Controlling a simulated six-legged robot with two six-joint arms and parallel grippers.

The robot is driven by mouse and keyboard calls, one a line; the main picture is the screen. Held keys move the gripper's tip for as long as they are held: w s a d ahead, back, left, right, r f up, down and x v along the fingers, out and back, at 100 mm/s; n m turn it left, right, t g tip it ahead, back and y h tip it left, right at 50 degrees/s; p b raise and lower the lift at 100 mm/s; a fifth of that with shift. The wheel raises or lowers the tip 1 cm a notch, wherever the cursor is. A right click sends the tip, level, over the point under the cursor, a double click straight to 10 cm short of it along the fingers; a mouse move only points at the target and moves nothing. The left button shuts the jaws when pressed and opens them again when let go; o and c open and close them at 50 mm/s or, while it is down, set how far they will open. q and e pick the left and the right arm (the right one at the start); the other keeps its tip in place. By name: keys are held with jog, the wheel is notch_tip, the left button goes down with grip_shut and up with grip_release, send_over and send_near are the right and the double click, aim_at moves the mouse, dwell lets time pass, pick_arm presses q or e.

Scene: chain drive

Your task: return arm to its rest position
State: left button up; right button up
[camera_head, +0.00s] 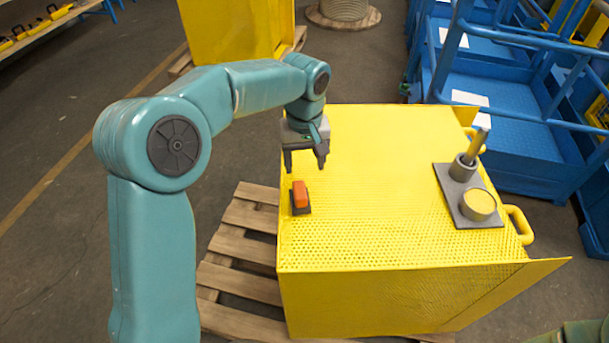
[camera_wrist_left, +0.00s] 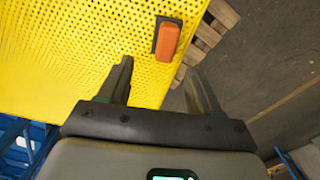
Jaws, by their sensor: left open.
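My left arm (camera_head: 245,85) is teal and reaches in from the left, bent over the yellow perforated box. My left gripper (camera_head: 306,160) is open and empty, above the box's left part. Just below it in the head view, an orange rocker switch (camera_head: 300,195) stands on a dark base. The switch also shows in the left wrist view (camera_wrist_left: 167,41), ahead of the open fingers (camera_wrist_left: 160,85) and apart from them. My right gripper is not in view; only a green piece shows at the bottom right corner of the head view.
The yellow box (camera_head: 400,240) stands on a wooden pallet (camera_head: 240,245). A grey plate (camera_head: 455,205) with a lever (camera_head: 475,145) and a round yellow knob (camera_head: 479,203) is at its right. Blue metal carts (camera_head: 520,125) stand behind right. Open floor (camera_head: 50,240) lies left.

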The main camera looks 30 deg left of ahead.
pick_arm(q)
jog(key=shift+r, duration=0.7)
